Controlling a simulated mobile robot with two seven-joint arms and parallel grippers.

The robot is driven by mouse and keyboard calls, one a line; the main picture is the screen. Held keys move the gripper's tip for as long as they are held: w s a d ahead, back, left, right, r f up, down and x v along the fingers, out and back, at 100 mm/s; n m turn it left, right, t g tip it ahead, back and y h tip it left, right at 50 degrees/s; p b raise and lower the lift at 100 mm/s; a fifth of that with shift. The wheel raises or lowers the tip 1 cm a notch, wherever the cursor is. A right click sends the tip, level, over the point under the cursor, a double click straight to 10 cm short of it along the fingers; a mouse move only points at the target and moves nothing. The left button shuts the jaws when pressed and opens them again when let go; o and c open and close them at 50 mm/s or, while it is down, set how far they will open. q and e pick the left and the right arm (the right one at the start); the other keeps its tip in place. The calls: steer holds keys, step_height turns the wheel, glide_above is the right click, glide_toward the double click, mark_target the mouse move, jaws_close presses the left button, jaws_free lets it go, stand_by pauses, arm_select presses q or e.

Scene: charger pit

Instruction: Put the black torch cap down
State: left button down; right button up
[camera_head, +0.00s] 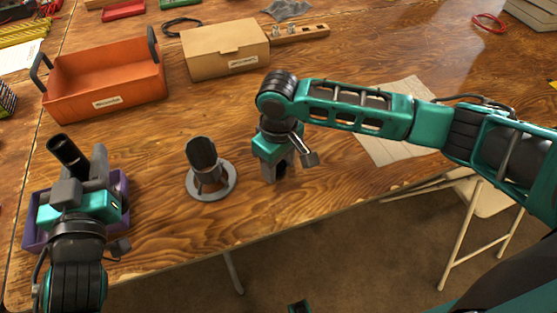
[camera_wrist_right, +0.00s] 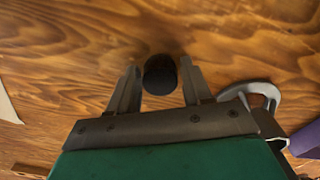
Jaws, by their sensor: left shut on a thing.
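The black torch cap (camera_wrist_right: 160,75) sits between the two fingers of my right gripper (camera_wrist_right: 160,84) in the right wrist view, low at the wooden table top. Thin gaps show beside it, and the fingers look open around it. In the head view my right gripper (camera_head: 275,174) points down near the table's front edge, and the cap is mostly hidden there. My left gripper (camera_head: 88,172) is shut on a dark tube (camera_head: 66,153), apparently the torch body, above a purple tray (camera_head: 122,190) at the left.
A dark cup-like holder on a grey ring base (camera_head: 221,186) stands left of my right gripper. Behind are an orange bin (camera_head: 105,85) and a cardboard box (camera_head: 225,50). A paper sheet (camera_head: 395,150) lies at the right. The table is clear between box and holder.

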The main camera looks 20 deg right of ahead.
steer(key=shift+o, duration=1.2)
steer(key=shift+r, duration=0.1)
arm_select(q)
steer(key=shift+f+b, duration=0.25)
steer(key=shift+b, duration=0.05)
arm_select(e)
steer(key=shift+r, duration=0.35)
arm_select(q)
step_height(320, 180, up, 3)
steer(key=p, duration=0.3)
arm_select(e)
step_height(320, 180, up, 12)
